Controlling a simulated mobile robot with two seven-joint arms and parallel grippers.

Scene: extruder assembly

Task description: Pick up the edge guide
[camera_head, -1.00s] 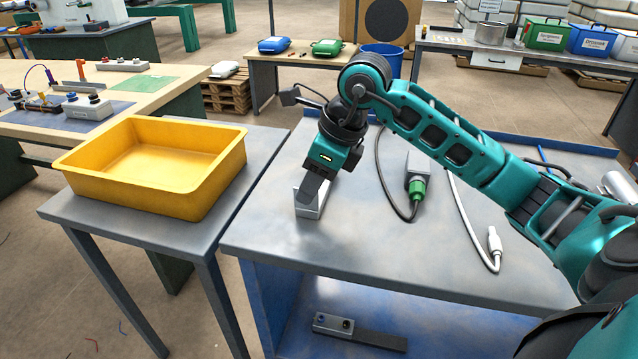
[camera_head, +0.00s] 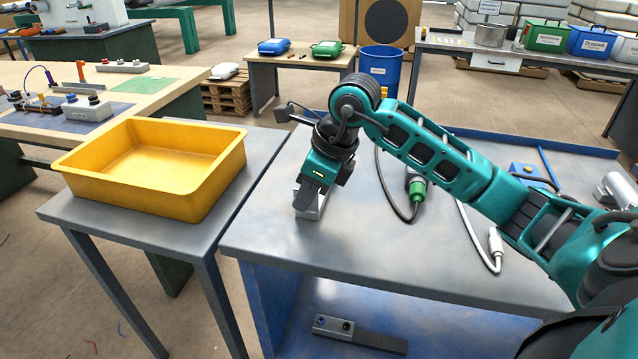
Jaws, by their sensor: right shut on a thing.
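The edge guide looks to be the light grey metal piece (camera_head: 311,212) near the left edge of the grey workbench. My right gripper (camera_head: 307,200) reaches down onto it from above and is shut on it. The gripper and wrist hide much of the piece, so its full shape does not show. Its lower end still appears at or very near the bench top; I cannot tell whether it touches. My left gripper is not in view.
A yellow bin (camera_head: 150,170) stands on a side table at the left. On the workbench (camera_head: 390,255) lie a cable with a green connector (camera_head: 417,190) and a white cable plug (camera_head: 495,248). The front of the bench top is clear. A dark part with knobs (camera_head: 358,333) lies on the lower shelf.

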